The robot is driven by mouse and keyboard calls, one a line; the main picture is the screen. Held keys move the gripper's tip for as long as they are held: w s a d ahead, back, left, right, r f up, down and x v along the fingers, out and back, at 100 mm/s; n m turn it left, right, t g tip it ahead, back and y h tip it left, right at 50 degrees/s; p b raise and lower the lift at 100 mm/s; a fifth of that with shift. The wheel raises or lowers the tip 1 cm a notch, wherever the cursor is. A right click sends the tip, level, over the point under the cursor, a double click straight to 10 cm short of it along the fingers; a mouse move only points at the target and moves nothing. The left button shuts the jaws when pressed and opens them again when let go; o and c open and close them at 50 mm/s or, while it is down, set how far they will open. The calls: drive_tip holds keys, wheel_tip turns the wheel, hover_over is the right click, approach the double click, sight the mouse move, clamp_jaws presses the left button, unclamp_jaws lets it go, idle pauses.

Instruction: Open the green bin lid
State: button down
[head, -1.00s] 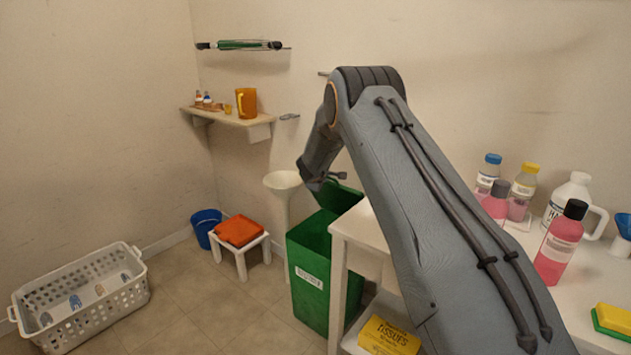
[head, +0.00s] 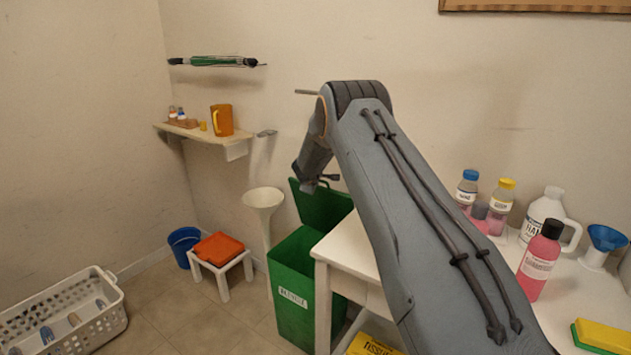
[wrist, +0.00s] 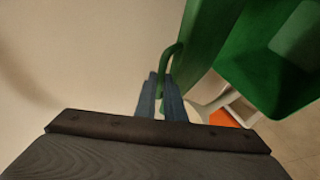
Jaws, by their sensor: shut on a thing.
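The green bin (head: 292,296) stands on the floor left of the white table, with a white label on its front. Its green lid (head: 318,206) is raised and leans up at the back, leaving the bin's opening showing. My gripper (head: 322,181) is at the upper edge of the lid. In the wrist view my gripper's fingers (wrist: 166,92) are shut on the green lid's handle (wrist: 171,58), a curved loop. The lid's panel (wrist: 200,40) and the open bin (wrist: 268,60) show to the right of the fingers.
The white table (head: 345,246) is close right of the bin, holding bottles, including a pink one (head: 539,262). A white funnel-shaped stand (head: 264,205) is left of the lid. A stool with an orange cloth (head: 219,248), a blue bucket (head: 184,246) and a white basket (head: 65,315) stand farther left.

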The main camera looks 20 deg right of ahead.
drive_tip(key=c, duration=1.8)
unclamp_jaws()
drive_tip(key=shift+r, duration=0.15)
drive_tip(key=shift+c, duration=0.2)
drive_tip(key=shift+s, duration=0.1)
drive_tip(key=v, duration=0.7)
drive_tip(key=shift+s+r, duration=0.2)
drive_tip(key=shift+a, duration=0.2)
drive_tip(key=s+a+r+m+g+y, duration=0.15)
drive_tip(key=s+a, duration=0.25)
drive_tip(key=s, duration=0.4)
drive_tip(key=s+a+m+g+y, duration=0.15)
drive_tip(key=s+a, duration=0.25)
drive_tip(key=s, duration=0.4)
drive_tip(key=s+a+r+m+g+y, duration=0.1)
drive_tip(key=s+a+y, duration=0.25)
drive_tip(key=s, duration=0.45)
drive_tip(key=s+f+m+g+h, duration=0.1)
drive_tip(key=s+m+g, duration=0.5)
drive_tip(key=s, duration=2.6)
drive_tip(key=shift+d+f, duration=0.2)
drive_tip(key=shift+f, duration=0.4)
